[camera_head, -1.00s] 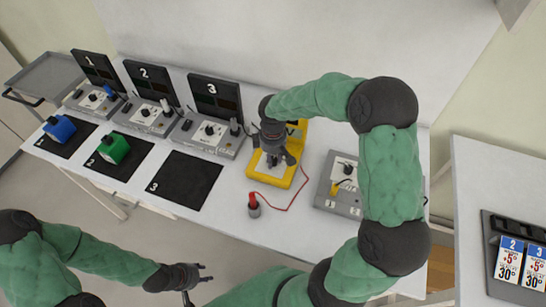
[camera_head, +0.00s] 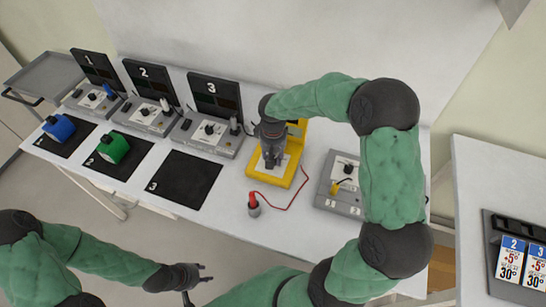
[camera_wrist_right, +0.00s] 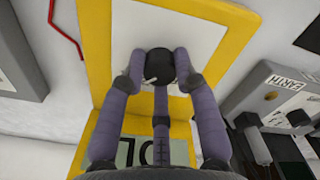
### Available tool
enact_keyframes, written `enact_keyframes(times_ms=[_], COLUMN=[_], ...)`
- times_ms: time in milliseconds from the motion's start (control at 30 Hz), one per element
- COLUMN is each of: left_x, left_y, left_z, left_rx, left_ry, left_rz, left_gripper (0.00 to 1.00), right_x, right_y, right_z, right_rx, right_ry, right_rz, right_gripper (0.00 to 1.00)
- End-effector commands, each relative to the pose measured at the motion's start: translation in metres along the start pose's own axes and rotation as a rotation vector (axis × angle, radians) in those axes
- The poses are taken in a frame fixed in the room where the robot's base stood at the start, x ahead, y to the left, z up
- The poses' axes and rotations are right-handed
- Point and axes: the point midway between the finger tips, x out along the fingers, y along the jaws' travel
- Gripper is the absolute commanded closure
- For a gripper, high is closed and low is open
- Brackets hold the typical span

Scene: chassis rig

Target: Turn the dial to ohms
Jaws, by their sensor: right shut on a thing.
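A yellow multimeter (camera_head: 287,178) with a white face lies on the white table, right of the third station. My right gripper (camera_head: 272,163) is over its face, pointing down. In the right wrist view, the black dial (camera_wrist_right: 159,66) sits on the white face, and my right gripper's fingers (camera_wrist_right: 158,78) are closed around it. A small light pointer mark shows on the dial's lower left. Part of the meter's display (camera_wrist_right: 140,152) shows behind the fingers; its reading is mostly hidden. My left gripper (camera_head: 190,275) is open and empty in front of the table.
A red probe (camera_head: 253,201) stands in a holder, with a red lead to the meter. A grey box (camera_head: 342,185) is right of the meter. Numbered stations (camera_head: 211,130) line the back. A blue block (camera_head: 59,128) and green block (camera_head: 114,147) sit on black mats; mat three (camera_head: 185,180) is empty.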

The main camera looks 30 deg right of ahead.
Motion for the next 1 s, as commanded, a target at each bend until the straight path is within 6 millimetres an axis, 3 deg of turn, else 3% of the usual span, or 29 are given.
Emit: enact_keyframes(times_ms=[533,567,600,633,1000], left_x=[0.0003,0.0003,0.0003,0.0003,0.0003], left_y=[-0.0001,-0.0001,-0.0001,-0.0001,-0.0001], left_z=[0.0,0.0,0.0,0.0,-0.0001], left_rx=[0.0,0.0,0.0,0.0,0.0], left_ry=[0.0,0.0,0.0,0.0,0.0], left_rz=[0.0,0.0,0.0,0.0,0.0], left_gripper=[0.6,0.6,0.6,0.6,0.6], right_x=[0.001,0.0009,0.0009,0.0009,-0.0023], right_y=[-0.0005,-0.0005,-0.0005,-0.0005,-0.0001], right_z=[0.0008,0.0007,0.0008,0.0007,-0.0001], right_rx=[0.022,0.022,0.022,0.022,0.022], right_ry=[-0.002,-0.002,-0.002,-0.002,0.0], right_rz=[-0.001,-0.001,-0.001,-0.001,0.0], right_gripper=[1.0,0.61,0.5,0.46,0.46])
